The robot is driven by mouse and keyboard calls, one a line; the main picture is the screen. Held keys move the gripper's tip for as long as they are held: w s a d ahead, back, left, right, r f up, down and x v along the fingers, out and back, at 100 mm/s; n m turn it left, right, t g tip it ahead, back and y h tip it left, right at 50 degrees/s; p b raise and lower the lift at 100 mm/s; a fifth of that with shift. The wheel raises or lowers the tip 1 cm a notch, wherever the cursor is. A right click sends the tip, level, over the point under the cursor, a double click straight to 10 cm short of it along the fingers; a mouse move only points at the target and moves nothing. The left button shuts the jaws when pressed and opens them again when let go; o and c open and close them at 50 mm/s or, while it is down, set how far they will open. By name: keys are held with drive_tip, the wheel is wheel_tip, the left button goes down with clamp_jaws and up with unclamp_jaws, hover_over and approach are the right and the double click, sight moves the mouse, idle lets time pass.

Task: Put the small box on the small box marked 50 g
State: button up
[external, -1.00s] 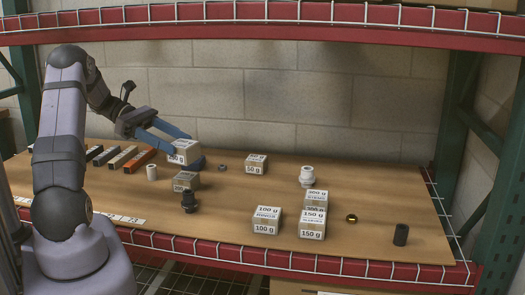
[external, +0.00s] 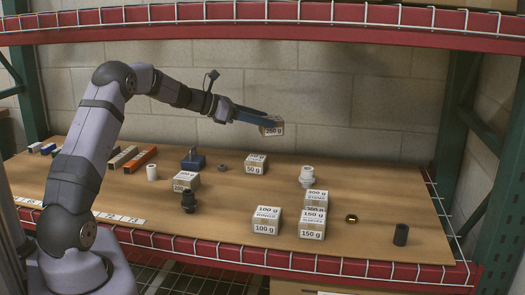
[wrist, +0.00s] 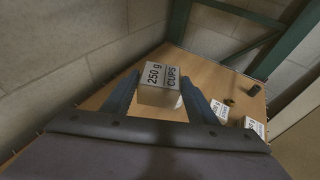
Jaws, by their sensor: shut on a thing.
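My gripper (external: 262,119) is shut on a small box marked 250 g (external: 271,127), held in the air above the back of the board. In the wrist view this box (wrist: 158,87) sits between the two blue fingers and reads "250 g CUPS". The small box marked 50 g (external: 256,164) rests on the board, lower in the picture and slightly left of the held box. Its top looks bare. I cannot make out the 50 g box in the wrist view.
A white fitting (external: 307,176) stands right of the 50 g box, and a grey nut (external: 222,167) lies left. Boxes marked 100 g (external: 267,221) and 150 g (external: 312,225) stand in front.

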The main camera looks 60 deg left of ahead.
drive_tip(key=a+f+n+y, duration=0.1)
drive_tip(key=a+n+y, duration=0.35)
drive_tip(key=a, duration=0.35)
drive_tip(key=b, duration=0.2)
hover_over(248, 160)
drive_tip(key=shift+t+y, duration=0.3)
drive_tip(key=shift+y, duration=0.05)
drive_tip(key=shift+d+f, duration=0.1)
drive_tip(key=shift+f, duration=5.05)
drive_tip(key=shift+f, duration=0.2)
drive_tip(key=o, duration=1.3)
drive_tip(key=shift+c, duration=0.2)
drive_tip(key=shift+r, duration=0.1)
drive_tip(key=shift+s+r, duration=0.1)
drive_tip(key=shift+s, duration=0.05)
drive_tip(key=v, duration=1.1)
drive_tip(key=shift+s, duration=0.4)
drive_tip(key=shift+r, duration=0.15)
